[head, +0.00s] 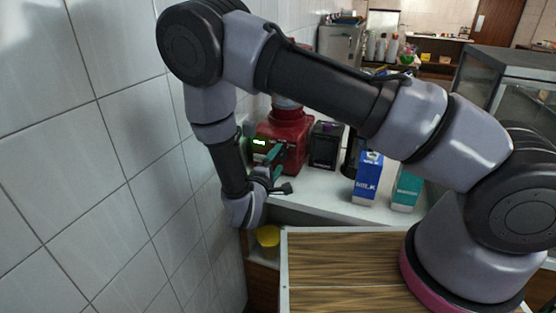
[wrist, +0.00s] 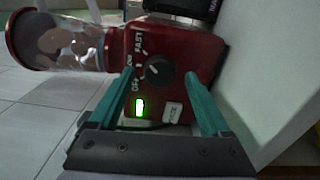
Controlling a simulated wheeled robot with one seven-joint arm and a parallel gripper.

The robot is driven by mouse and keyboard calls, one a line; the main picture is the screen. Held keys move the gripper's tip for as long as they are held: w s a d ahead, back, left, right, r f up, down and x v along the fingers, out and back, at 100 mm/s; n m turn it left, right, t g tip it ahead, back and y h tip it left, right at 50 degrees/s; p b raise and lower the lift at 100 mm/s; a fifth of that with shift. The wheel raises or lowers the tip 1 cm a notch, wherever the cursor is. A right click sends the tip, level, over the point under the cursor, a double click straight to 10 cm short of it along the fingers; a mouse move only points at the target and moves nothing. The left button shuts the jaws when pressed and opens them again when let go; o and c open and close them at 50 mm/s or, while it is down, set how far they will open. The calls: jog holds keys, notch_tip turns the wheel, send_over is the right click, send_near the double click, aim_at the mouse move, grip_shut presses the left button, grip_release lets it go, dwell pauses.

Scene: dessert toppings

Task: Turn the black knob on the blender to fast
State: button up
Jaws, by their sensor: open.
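The red blender (head: 295,128) stands on the white counter against the tiled wall. In the wrist view its red base (wrist: 198,52) appears turned sideways, with the clear jar (wrist: 62,45) at left. The black round knob (wrist: 158,70) is on the front panel, with "FAST" and "OFF" printed beside it. Its pointer setting is too small to tell. My gripper (wrist: 158,75) is open, its teal fingers on either side of the knob in this view. I cannot tell whether they touch it. In the head view my gripper (head: 281,168) is in front of the blender base, and the knob is hidden.
A lit green display (wrist: 140,107) and a pale button (wrist: 172,112) sit below the knob. A black appliance (head: 326,145), a blue milk carton (head: 368,178) and a teal carton (head: 406,188) stand to the right. A yellow object (head: 268,236) is below my wrist. The tiled wall (head: 110,150) is close at left.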

jog(key=v, duration=1)
jog(key=w+d+r+m+g+h, duration=0.2)
jog(key=d+r+m+g+h, duration=0.2)
jog(key=d+r+m+g, duration=1.05)
jog(key=s+d+r+m+t+y, duration=0.1)
jog(key=s+d+r+y, duration=0.2)
jog(key=r, duration=0.5)
jog(key=s+d+r+m+t+y, duration=0.2)
jog(key=s+d+r+y, duration=0.2)
jog(key=r, duration=0.4)
jog(key=s+d+r+m+t+y, duration=0.1)
jog(key=s+d+r+y, duration=0.2)
jog(key=d+r+y, duration=0.2)
notch_tip(320, 180, up, 3)
jog(key=d, duration=0.2)
jog(key=shift+s+d+t, duration=0.15)
jog(key=shift+d+t, duration=0.2)
